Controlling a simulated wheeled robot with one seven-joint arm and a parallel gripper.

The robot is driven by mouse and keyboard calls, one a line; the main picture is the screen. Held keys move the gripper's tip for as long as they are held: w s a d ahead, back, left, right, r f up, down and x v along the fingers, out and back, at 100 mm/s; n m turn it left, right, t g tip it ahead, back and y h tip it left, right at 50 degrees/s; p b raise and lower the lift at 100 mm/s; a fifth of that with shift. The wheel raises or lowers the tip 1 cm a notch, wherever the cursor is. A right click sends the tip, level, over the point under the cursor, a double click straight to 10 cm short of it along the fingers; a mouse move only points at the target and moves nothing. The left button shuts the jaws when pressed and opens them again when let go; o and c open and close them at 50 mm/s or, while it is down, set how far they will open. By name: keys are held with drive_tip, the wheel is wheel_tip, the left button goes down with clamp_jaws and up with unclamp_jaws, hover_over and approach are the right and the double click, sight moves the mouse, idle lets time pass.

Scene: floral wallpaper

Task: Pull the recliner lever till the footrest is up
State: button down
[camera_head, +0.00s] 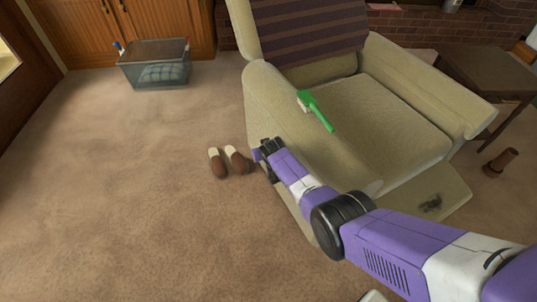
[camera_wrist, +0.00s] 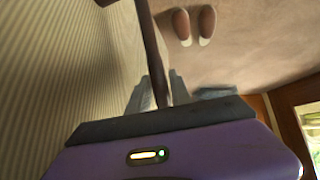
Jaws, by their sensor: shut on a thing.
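The beige recliner (camera_head: 395,118) stands right of centre in the head view, with a striped dark throw (camera_head: 310,30) over its back. My gripper (camera_head: 266,150) is at the outer side of its near armrest (camera_head: 285,120). In the wrist view the dark brown lever (camera_wrist: 150,50) runs down between the two grey fingers of my gripper (camera_wrist: 158,92), which is shut on it. The lever is hidden in the head view. The footrest (camera_head: 455,190) shows as a beige panel out at the chair's front, with a dark patch on it; my arm partly covers it.
A green brush (camera_head: 318,112) lies on the near armrest. Slippers (camera_head: 230,160) are on the floor left of my gripper; they also show in the wrist view (camera_wrist: 193,25). A grey bin (camera_head: 155,65) stands farther back. A side table (camera_head: 490,75) is at right. Carpet at left is clear.

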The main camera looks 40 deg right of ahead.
drive_tip(key=shift+w+d+f+g+b, duration=0.1)
drive_tip(key=shift+w+f+g+b, duration=0.25)
drive_tip(key=shift+w+b, duration=0.2)
drive_tip(key=c, duration=1.2)
unclamp_jaws()
drive_tip(key=shift+w, duration=0.1)
drive_tip(key=shift+o, duration=0.2)
drive_tip(key=shift+s+a+r+p, duration=0.2)
drive_tip(key=shift+s+r+p, duration=0.2)
drive_tip(key=shift+r+p, duration=0.3)
drive_tip(key=p+v, duration=0.5)
drive_tip(key=v, duration=0.1)
drive_tip(key=shift+s+a, duration=0.1)
